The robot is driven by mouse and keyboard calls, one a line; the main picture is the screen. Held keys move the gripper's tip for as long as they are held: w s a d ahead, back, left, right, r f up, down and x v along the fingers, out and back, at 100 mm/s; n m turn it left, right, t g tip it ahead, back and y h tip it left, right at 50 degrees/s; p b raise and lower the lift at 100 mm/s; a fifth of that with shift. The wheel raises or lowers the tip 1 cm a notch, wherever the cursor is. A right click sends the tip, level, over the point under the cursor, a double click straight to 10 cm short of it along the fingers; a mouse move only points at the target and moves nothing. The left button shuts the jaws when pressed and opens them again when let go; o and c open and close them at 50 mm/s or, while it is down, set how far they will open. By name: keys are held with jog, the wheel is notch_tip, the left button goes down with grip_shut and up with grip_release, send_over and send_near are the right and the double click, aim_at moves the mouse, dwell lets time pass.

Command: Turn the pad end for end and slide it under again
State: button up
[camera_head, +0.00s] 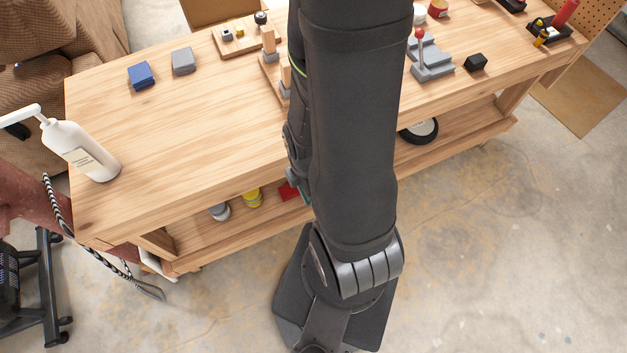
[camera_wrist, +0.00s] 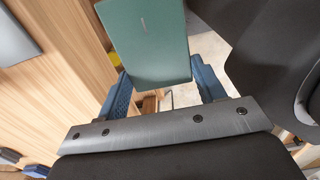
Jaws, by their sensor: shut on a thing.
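A flat, dull-green rectangular block (camera_wrist: 148,45), which looks like the pad, fills the upper middle of the wrist view. My gripper (camera_wrist: 162,85) is shut on it, with one blue finger at each side. In the head view my own dark arm hides nearly all of the gripper. Only a small teal bit (camera_head: 305,193) shows beside the arm at the bench's front edge; I cannot tell whether it is the block. I cannot tell from these frames what the pad lay under.
The wooden workbench (camera_head: 190,130) holds a white pump bottle (camera_head: 82,150), a blue block (camera_head: 141,75), a grey block (camera_head: 183,61) and a grey stepped fixture (camera_head: 432,68). Its lower shelf holds a yellow tin (camera_head: 253,198) and a black-rimmed wheel (camera_head: 420,131).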

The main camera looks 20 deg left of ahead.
jog(key=s+a, duration=0.5)
dwell(1.0)
jog(key=shift+w, duration=0.1)
notch_tip(320, 180, up, 3)
jog(key=m, duration=2.6)
send_over(249, 144)
jog(key=s+d, duration=0.2)
jog(key=shift+w+a+r, duration=0.1)
jog(key=shift+w+a, duration=0.15)
jog(key=shift+w+a+r+m, duration=0.15)
jog(key=shift+w+a+m, duration=0.25)
jog(key=shift+m, duration=0.4)
jog(key=shift+w+a+r+m, duration=0.15)
jog(key=shift+w+a+m, duration=0.2)
jog(key=shift+m, duration=0.45)
jog(key=shift+f, duration=2.25)
jog(key=shift+f, duration=0.25)
